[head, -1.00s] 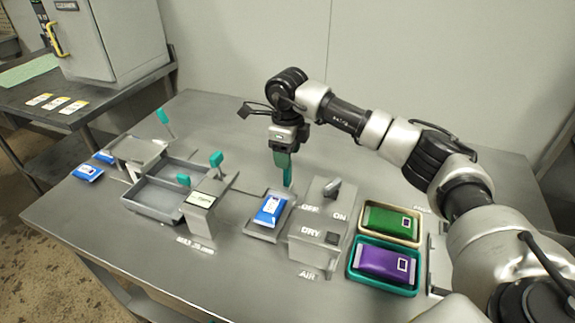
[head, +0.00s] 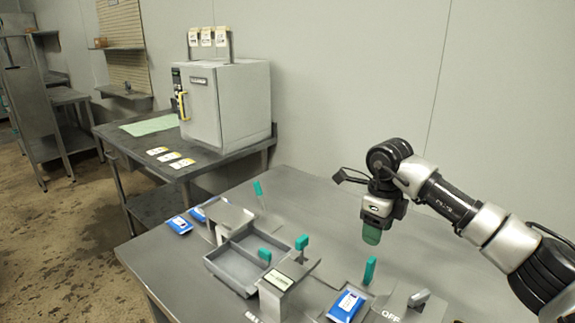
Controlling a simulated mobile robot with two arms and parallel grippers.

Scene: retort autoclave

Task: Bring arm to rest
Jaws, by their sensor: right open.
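My right gripper (head: 371,234) hangs from the arm that comes in from the right, fingers pointing down above the steel table (head: 420,253). It is open and nothing shows between its green fingers. A teal handle (head: 370,270) stands upright just below it, apart from the fingertips as far as I can tell. A blue pouch (head: 347,305) lies on a small tray in front of that handle. My left gripper is out of the picture.
A grey two-part bin (head: 236,272) and a device with a small display (head: 281,281) stand left of the arm. Blue pouches (head: 180,225) lie at the table's left edge. A grey autoclave (head: 222,105) stands on a side table.

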